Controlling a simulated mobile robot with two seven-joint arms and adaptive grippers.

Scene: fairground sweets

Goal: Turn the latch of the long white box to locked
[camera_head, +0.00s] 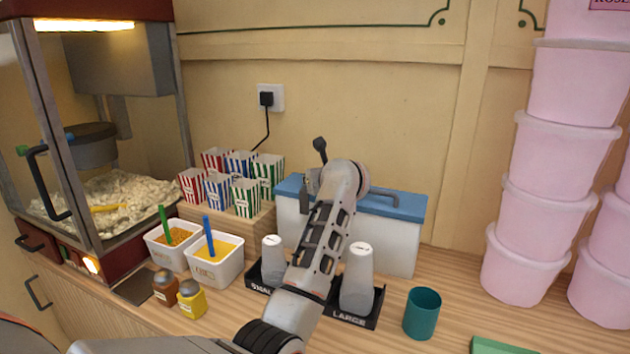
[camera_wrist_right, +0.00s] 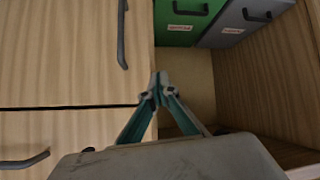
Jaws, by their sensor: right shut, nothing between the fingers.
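The long white box (camera_head: 400,241) stands at the back of the counter under a blue lid (camera_head: 405,206) with a grey bar handle. My left arm reaches across its left front and hides part of it. A dark lever with a round knob (camera_head: 320,146) sticks up above the lid beside my wrist; I cannot tell whether it is the latch. My left gripper (camera_head: 306,192) is at the box's left part, mostly hidden by the wrist, so its fingers cannot be read. My right gripper (camera_wrist_right: 158,90) is shut and empty, low in front of wooden cabinet fronts.
Two cups stand in a black holder (camera_head: 357,320) in front of the box, close under my left arm. A teal cup (camera_head: 422,312) is to the right. White tubs (camera_head: 216,268) and striped popcorn boxes (camera_head: 245,197) are left. Pink tubs (camera_head: 525,262) are stacked right.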

